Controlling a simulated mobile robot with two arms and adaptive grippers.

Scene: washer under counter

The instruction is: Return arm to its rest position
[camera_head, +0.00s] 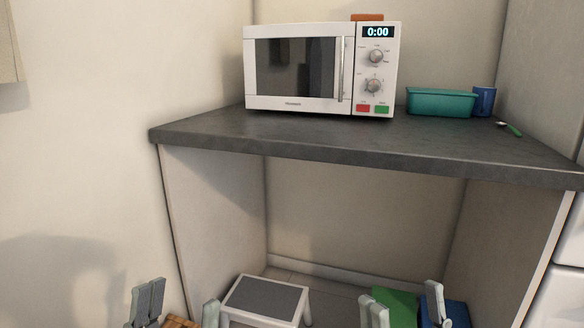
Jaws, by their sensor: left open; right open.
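My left gripper (180,296) is at the bottom left of the head view, with its two fingers spread apart and nothing between them in its grip. My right gripper (401,294) is at the bottom right of centre, also with its fingers apart and no object gripped. Both are low in the picture, below the dark counter top (330,143). Only the fingers show; the rest of both arms is out of frame.
A white microwave (297,104) reading 0:00 stands on the counter, with a teal container (440,103), blue cup (484,101) and green-handled utensil (513,130) to its right. A grey-topped stool (264,298) and green (398,303) and blue (455,312) items are low down.

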